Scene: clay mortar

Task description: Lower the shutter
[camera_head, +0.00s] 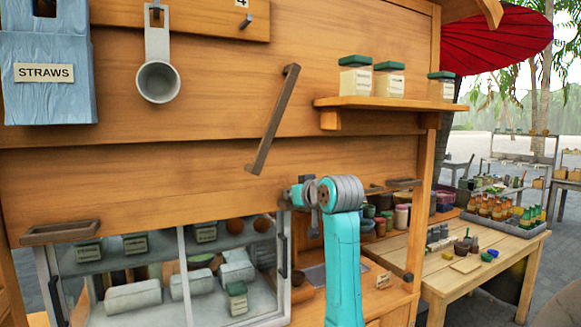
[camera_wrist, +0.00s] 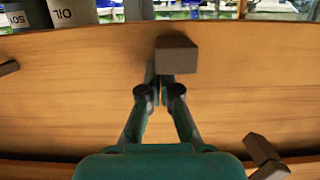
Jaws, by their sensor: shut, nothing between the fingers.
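The shutter appears to be the wide wooden panel (camera_head: 140,185) in the head view, its lower edge hanging across the top of the glass-fronted counter case. Dark wooden handles sit along that edge, one at left (camera_head: 60,232) and one at right (camera_head: 403,183). In the wrist view, my gripper (camera_wrist: 161,82) is shut and empty, with its fingertips just at a dark brown block (camera_wrist: 177,54) on a wooden surface (camera_wrist: 80,85). I cannot tell whether they touch it. In the head view, my arm stands before the panel's lower right part; the fingertips are not clear there.
A shelf with jars (camera_head: 357,75) juts out at upper right. The glass case (camera_head: 180,270) lies below the panel. A side table (camera_head: 460,270) holds bottles and small items.

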